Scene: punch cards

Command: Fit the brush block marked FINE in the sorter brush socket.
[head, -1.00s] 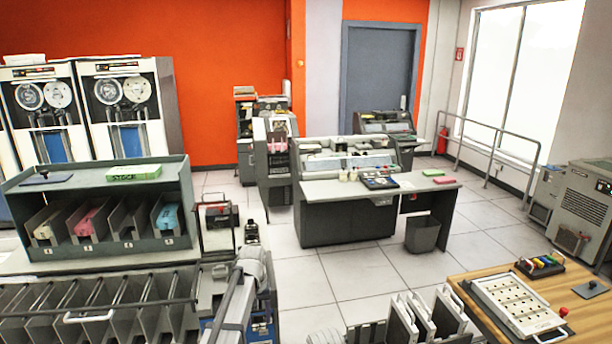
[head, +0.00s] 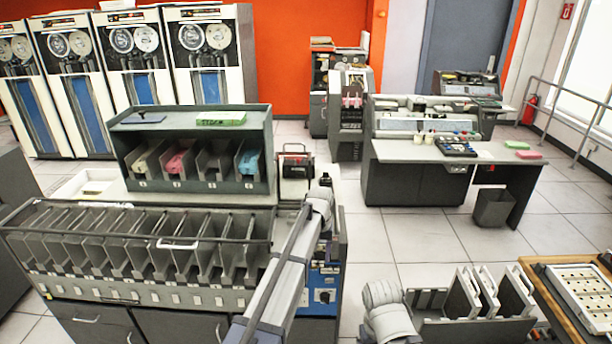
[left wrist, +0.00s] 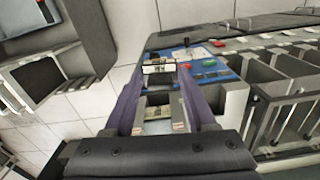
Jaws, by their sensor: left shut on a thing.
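My left gripper (left wrist: 163,72) is shut on a small block (left wrist: 159,69) with a pale face and dark marks. The block sits between the purple fingers' tips; its lettering is too small to read. In the head view, my left gripper (head: 326,181) is above the sorter's right end, and the block cannot be made out there. The grey sorter (head: 150,292) has a row of card pockets and a blue control panel (head: 322,284), which also shows beyond the fingers in the left wrist view (left wrist: 197,62). I cannot pick out the brush socket. My right gripper is out of view.
A dark green shelf unit (head: 190,118) with card bins stands behind the sorter. A grey rack of upright plates (head: 455,328) and a wooden table (head: 545,285) are at the lower right. Open tiled floor (head: 420,236) lies right of the sorter.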

